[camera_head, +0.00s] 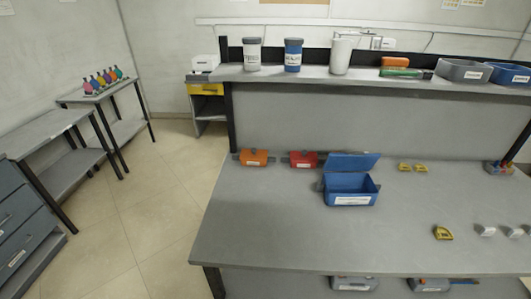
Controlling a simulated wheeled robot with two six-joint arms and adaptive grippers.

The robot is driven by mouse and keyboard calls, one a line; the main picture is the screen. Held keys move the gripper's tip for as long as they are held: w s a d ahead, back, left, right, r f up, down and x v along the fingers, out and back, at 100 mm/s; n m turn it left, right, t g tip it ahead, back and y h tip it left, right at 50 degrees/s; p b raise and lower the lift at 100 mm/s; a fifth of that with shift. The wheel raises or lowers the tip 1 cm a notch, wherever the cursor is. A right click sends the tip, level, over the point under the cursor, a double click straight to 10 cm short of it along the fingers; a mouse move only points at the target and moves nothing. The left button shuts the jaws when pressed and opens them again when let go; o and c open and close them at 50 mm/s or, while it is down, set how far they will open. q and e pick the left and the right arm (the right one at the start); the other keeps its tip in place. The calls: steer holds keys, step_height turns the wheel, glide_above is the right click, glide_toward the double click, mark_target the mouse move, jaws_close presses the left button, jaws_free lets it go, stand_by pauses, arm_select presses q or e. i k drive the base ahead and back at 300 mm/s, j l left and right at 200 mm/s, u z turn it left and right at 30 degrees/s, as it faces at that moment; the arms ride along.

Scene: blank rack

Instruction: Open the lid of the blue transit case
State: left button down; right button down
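The blue transit case (350,200) stands on the grey bench, right of the middle of the head view. Its blue lid (351,163) is raised and leans back from the rear edge, so the case stands open. Part of the dark blue inside (348,183) shows, and I cannot make out any contents. A pale label is on its front, and small grey parts stick out at its sides. Neither of my grippers is in view.
Small yellow items (412,167) and a yellow object (442,232) lie to the right. A shelf (300,75) with containers runs behind. The bench's front left (260,235) is clear.

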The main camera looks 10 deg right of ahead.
mark_target(356, 162)
steer(key=k+l+u, duration=0.55)
steer(key=l+u, duration=0.15)
steer(key=l, duration=0.2)
steer(key=k+l, duration=0.15)
